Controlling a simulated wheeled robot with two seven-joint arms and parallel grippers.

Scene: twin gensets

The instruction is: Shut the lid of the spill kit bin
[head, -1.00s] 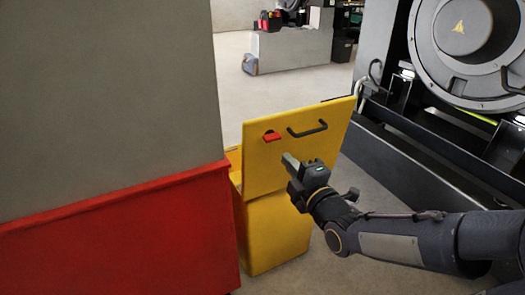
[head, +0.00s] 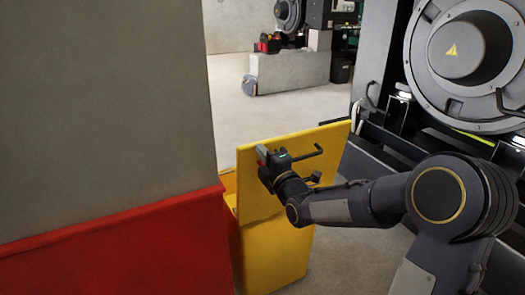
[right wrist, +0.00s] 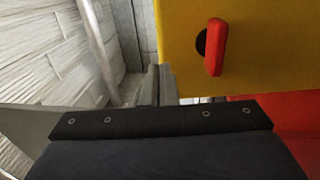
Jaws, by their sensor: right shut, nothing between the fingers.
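The yellow spill kit bin (head: 280,258) stands on the floor, partly hidden by the grey and red block. Its yellow lid (head: 334,142) stands raised, its face with the black handle (head: 312,153) turned toward me. In the right wrist view the latch (right wrist: 214,47) shows on the lid (right wrist: 265,40), just right of the fingers (right wrist: 155,85). I cannot tell whether the fingers touch the lid. My left gripper is not in view.
A large grey and red block (head: 110,120) fills the left side, close beside the bin. A dark genset (head: 465,60) stands at the right, near the lid's right edge. Open floor (head: 225,85) lies behind the lid.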

